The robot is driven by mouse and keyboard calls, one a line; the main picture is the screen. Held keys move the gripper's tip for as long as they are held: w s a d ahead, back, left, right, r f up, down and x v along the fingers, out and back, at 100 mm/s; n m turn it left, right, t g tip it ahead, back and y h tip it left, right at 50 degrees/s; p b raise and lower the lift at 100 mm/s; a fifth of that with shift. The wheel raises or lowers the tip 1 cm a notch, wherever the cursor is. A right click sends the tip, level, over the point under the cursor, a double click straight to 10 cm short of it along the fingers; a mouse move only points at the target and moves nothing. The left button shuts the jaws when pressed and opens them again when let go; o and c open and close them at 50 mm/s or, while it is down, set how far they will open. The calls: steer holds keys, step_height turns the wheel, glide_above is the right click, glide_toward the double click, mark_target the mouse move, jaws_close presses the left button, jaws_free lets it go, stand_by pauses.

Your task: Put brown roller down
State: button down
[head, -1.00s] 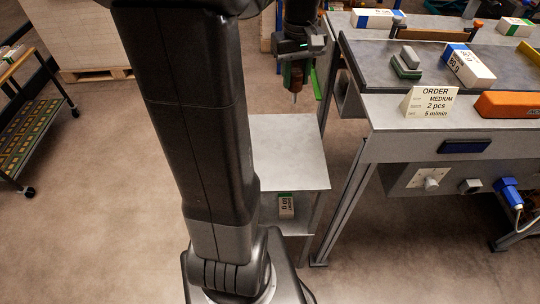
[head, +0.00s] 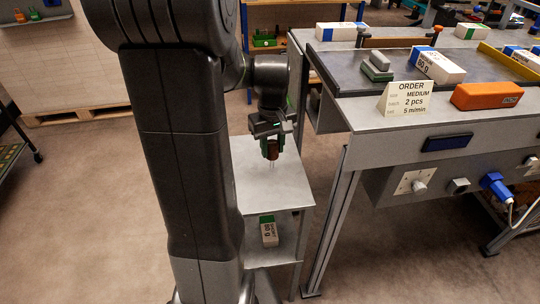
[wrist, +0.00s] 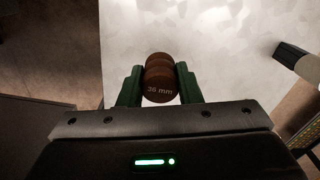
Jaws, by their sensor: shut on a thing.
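The brown roller (wrist: 159,80) is marked "26 mm" and sits between the green fingers of my gripper (wrist: 159,86) in the wrist view. In the head view my gripper (head: 271,148) points down over the grey side table (head: 262,190), with the brown roller (head: 272,150) in its fingers. A thin pale tip shows below the roller. Whether that tip touches the table top cannot be told.
To the right stands the workbench (head: 375,116) with an order card (head: 404,99), an orange case (head: 486,96), a green-grey block (head: 378,67) and reams (head: 437,66). The side table top is otherwise clear.

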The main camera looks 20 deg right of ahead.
mark_target(272, 155)
steer(key=shift+f, duration=1.6)
steer(key=shift+f, duration=0.15)
steer(key=c, duration=1)
jaws_free()
steer(key=shift+c, duration=0.2)
step_height(272, 155, up, 12)
steer(key=shift+r, duration=0.2)
